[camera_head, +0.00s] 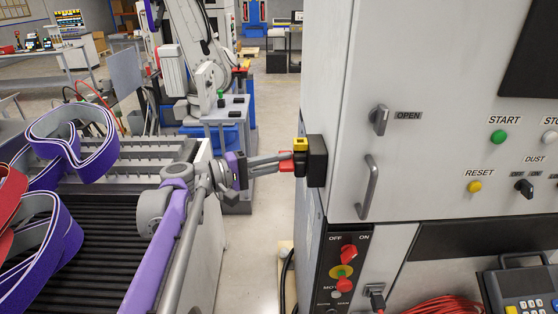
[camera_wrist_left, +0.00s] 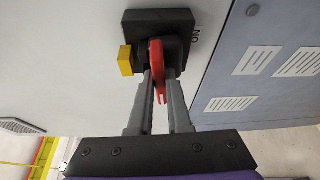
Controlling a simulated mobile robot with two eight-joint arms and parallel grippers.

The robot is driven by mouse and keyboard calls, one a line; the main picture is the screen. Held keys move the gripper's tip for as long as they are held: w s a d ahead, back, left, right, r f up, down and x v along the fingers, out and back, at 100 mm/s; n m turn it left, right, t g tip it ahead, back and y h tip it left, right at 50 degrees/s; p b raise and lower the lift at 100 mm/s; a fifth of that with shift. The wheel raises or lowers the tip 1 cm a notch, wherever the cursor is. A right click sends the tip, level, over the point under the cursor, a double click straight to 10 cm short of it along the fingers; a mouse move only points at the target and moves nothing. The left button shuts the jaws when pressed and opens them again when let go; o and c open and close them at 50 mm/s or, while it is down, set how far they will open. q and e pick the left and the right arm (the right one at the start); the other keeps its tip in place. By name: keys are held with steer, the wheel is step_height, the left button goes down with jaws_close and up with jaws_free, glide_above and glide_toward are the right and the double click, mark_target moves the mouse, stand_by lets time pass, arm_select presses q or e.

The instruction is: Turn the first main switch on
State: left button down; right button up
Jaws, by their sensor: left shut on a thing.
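The main switch is a black box (camera_head: 316,160) on the left side of the large grey cabinet, with a red handle (camera_head: 287,166) and a yellow tab (camera_head: 300,146). In the left wrist view the black box (camera_wrist_left: 180,22) is at the top, and an ON label shows at its right edge. The red handle (camera_wrist_left: 157,65) points down the picture, between the fingers. My left gripper (camera_head: 280,164) is shut on the red handle; its two fingers also show in the left wrist view (camera_wrist_left: 158,85). My right gripper is not in view.
The grey cabinet (camera_head: 400,80) fills the right, with a door handle (camera_head: 368,187) and a lower panel (camera_head: 340,275) with red knobs marked OFF and ON. A black-slatted conveyor (camera_head: 80,240) with purple-white bands is at left. Floor shows between conveyor and cabinet.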

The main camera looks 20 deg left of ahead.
arm_select(q)
steer(key=n+p, duration=0.1)
steer(key=n+g+p, duration=0.1)
steer(key=n, duration=0.1)
steer(key=shift+r+y, duration=0.3)
steer(key=n+g, duration=0.1)
steer(key=n, duration=0.2)
steer(key=shift+w+g+p, duration=0.1)
steer(key=shift+g+p, duration=0.3)
steer(key=n+g, duration=0.2)
steer(key=n, duration=0.1)
steer(key=shift+w+a, duration=0.1)
steer(key=n+g+h, duration=0.1)
steer(key=n+g, duration=0.1)
steer(key=n, duration=0.1)
steer(key=shift+n, duration=0.3)
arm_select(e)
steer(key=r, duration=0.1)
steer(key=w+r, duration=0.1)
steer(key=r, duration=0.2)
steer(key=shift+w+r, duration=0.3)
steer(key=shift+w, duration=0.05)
arm_select(q)
steer(key=c, duration=0.9)
jaws_free()
steer(key=shift+o, duration=0.2)
steer(key=shift+a, duration=0.15)
